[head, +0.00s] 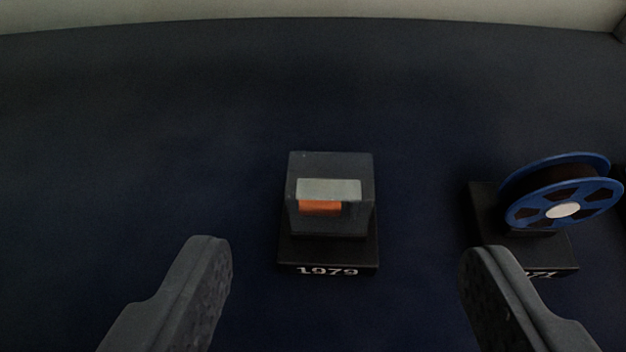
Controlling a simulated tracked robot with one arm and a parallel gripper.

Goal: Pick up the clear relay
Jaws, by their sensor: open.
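A translucent dark box that looks like the clear relay (331,167) sits in the middle of the head view. Inside it a pale grey block with an orange part shows through. It stands on a black plinth (298,253) marked 1979. My gripper (342,252) is open and empty. One finger is at the left and one at the right, nearer the camera than the box. The box lies ahead between the lines of the two fingers, and neither finger appears to touch it.
A blue reel (539,208) leans on a second black plinth (484,206) at the right, and my right finger partly covers that plinth's label. The dark blue surface (130,140) is clear to the left and behind the box. A pale wall (300,8) runs along the back.

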